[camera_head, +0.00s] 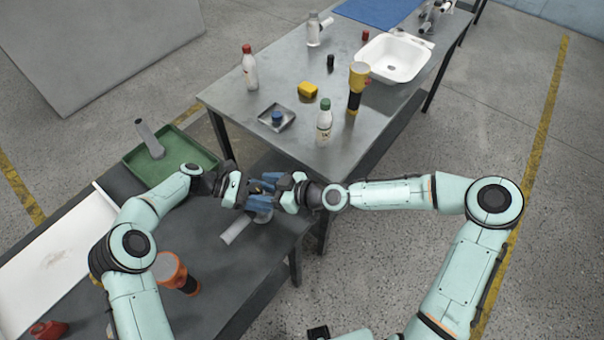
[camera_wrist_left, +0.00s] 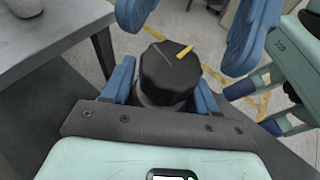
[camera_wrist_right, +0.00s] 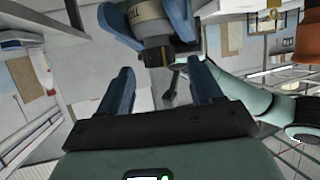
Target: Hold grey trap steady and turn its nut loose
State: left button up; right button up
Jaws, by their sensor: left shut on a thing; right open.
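The grey trap (camera_wrist_right: 147,12) is held in my left gripper (camera_head: 252,194), whose blue fingers close on its body from both sides. Its black, faceted nut (camera_wrist_left: 168,72) with a yellow mark faces away from the left palm. A light grey tube (camera_head: 236,230) shows below the grippers; I cannot tell whether it belongs to the trap. My right gripper (camera_head: 275,183) is open. In the left wrist view its blue fingers (camera_wrist_left: 190,25) stand on either side just beyond the nut, apart from it. In the head view the grippers mostly hide the trap.
The dark near table (camera_head: 215,275) carries a green tray (camera_head: 197,145) with a grey tube, a white tray (camera_head: 60,250) and an orange-topped object (camera_head: 172,272). The steel table (camera_head: 215,95) ahead holds bottles, a black-yellow torch (camera_head: 356,87) and a white sink (camera_head: 396,56).

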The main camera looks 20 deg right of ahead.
jog(key=x, duration=0.2)
jog(key=shift+w+a+f, duration=0.15)
jog(key=shift+w+a, duration=0.05)
jog(key=n+g+y, duration=0.1)
jog(key=n+g, duration=0.1)
jog(key=n+g+y, duration=0.1)
jog(key=n+g, duration=0.1)
jog(key=shift+w+d+n+g, duration=0.25)
jog(key=shift+n+g, duration=0.05)
jog(key=shift+g, duration=0.1)
jog(key=v, duration=1.2)
jog(key=shift+a+r+g+h, duration=0.5)
jog(key=shift+a+r+h, duration=0.75)
jog(key=shift+r+h, duration=0.85)
jog(key=x, duration=1.2)
jog(key=shift+w, duration=0.15)
